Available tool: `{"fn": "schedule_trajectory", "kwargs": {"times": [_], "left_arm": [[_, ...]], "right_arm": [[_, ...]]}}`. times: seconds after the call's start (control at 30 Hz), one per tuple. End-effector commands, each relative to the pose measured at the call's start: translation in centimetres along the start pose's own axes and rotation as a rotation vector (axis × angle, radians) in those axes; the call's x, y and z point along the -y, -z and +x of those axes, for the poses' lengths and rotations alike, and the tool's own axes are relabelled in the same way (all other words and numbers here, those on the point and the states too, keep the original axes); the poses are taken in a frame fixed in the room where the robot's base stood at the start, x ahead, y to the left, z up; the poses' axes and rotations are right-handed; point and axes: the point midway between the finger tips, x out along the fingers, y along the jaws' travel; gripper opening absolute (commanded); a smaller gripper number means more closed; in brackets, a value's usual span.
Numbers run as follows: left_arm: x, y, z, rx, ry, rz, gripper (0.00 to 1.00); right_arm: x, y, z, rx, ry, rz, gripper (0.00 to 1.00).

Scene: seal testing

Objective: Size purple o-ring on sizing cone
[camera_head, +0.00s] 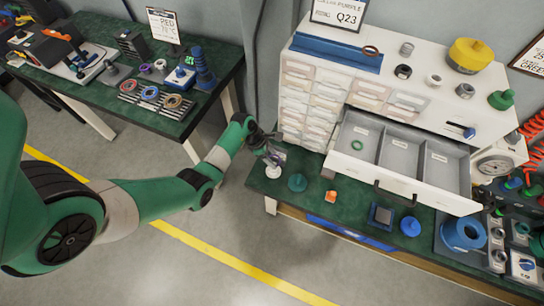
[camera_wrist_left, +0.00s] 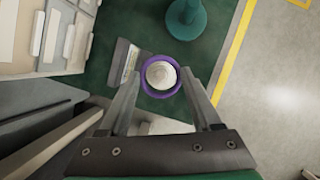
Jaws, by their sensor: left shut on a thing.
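The purple o-ring (camera_wrist_left: 147,88) sits between the two fingertips of my left gripper (camera_wrist_left: 160,80) in the left wrist view. Seen from above, the ring encircles the pale round top of the sizing cone (camera_wrist_left: 160,74). I cannot tell how far down the cone it sits or whether it touches. In the head view my left gripper (camera_head: 272,152) is at the left end of the right-hand bench, low beside the drawer cabinet. There the ring is too small or hidden to make out. My right gripper is in neither view.
The white drawer cabinet (camera_head: 310,75) stands close by with a grey-lined drawer (camera_head: 405,155) pulled out over the bench. A teal stand (camera_head: 298,183) is next to the cone. An orange piece (camera_head: 330,196) and a blue knob (camera_head: 410,226) lie further right.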

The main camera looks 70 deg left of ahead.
Motion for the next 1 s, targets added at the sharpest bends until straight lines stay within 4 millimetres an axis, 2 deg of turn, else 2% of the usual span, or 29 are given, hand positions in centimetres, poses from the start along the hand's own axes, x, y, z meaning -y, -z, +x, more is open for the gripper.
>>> {"fn": "schedule_trajectory", "kwargs": {"times": [1.0], "left_arm": [[0.0,1.2,3.0,0.000,0.000,0.000,0.14]], "right_arm": [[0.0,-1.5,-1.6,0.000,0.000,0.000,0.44]]}}
